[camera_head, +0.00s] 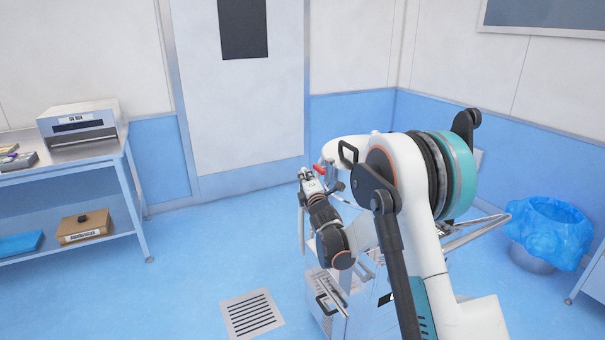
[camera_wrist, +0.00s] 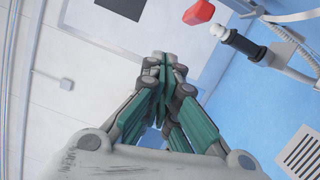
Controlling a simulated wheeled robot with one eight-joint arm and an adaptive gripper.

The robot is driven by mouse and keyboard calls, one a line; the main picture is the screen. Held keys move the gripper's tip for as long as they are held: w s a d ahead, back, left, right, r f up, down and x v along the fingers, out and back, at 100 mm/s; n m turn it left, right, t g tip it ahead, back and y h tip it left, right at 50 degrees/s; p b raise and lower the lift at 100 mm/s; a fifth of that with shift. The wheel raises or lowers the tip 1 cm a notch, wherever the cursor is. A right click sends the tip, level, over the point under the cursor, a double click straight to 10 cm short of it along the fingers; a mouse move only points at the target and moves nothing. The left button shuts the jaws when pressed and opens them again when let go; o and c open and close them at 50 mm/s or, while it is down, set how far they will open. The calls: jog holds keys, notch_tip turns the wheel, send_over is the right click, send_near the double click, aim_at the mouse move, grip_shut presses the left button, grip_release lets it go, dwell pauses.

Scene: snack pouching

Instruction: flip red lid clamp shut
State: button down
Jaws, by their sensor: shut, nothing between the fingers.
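The red lid clamp shows as a red handle end (camera_head: 319,170) just right of my gripper in the head view. In the wrist view the red end (camera_wrist: 199,12) is at the top, right of my fingertips and apart from them. Metal clamp parts run from it to the right. My gripper (camera_wrist: 163,60) is shut and empty, its green-sided fingers together. In the head view my gripper (camera_head: 305,175) is small and partly merges with the clamp area. My arm hides much of the machine and its lid, so the clamp's seating cannot be told.
A black handle with a white tip (camera_wrist: 240,42) sits close to the clamp. The machine's cabinet (camera_head: 345,300) stands below my arm. A blue-lined bin (camera_head: 550,230) is at right, and a metal shelf table (camera_head: 62,168) at left. The floor between is clear around a drain grate (camera_head: 252,313).

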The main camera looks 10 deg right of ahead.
jog(key=s+p, duration=0.1)
jog(key=s, duration=0.6)
